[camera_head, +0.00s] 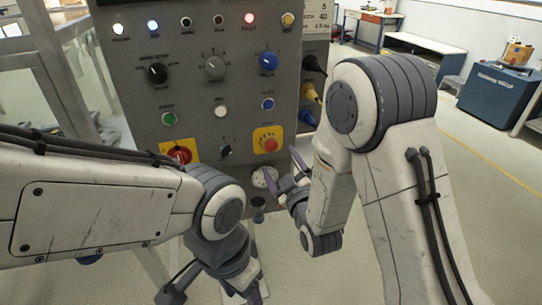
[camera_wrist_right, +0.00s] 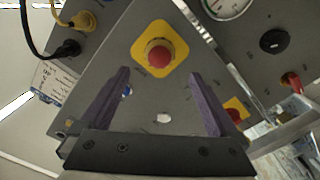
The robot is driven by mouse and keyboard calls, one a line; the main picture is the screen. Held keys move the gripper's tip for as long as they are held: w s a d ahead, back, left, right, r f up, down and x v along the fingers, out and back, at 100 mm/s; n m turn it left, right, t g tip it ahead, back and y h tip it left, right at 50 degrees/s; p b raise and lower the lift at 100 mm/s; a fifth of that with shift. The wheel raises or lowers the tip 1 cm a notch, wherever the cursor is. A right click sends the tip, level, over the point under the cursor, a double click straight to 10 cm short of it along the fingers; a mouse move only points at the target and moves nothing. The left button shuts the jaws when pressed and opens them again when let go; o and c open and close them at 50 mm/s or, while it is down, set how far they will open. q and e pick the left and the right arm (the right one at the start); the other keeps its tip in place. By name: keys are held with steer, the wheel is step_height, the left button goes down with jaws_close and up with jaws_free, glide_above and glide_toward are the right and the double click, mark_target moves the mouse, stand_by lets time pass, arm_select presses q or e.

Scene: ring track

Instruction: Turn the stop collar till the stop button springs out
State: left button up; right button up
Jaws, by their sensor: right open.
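The stop button (camera_head: 269,144) is a red mushroom head on a yellow square plate, low on the right of the grey panel. My right gripper (camera_head: 284,168) is open and empty just in front of and below the button. In the right wrist view its two purple fingers (camera_wrist_right: 160,82) point toward the panel, below and either side of the button. My left gripper (camera_head: 245,284) hangs low, partly hidden by its wrist.
The grey panel (camera_head: 135,95) carries several lamps, knobs and small buttons. A red switch on a yellow plate (camera_head: 180,152) sits to the left. A round gauge (camera_head: 262,178) is below the button. Cable plugs (camera_head: 312,93) stick out at the panel's right side. Open floor lies right.

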mark_target(271, 147)
steer(key=x, duration=0.7)
steer(key=shift+r, duration=0.1)
arm_select(q)
steer(key=shift+f, duration=0.3)
arm_select(e)
steer(key=shift+w+a, duration=0.2)
steer(key=shift+w, duration=0.45)
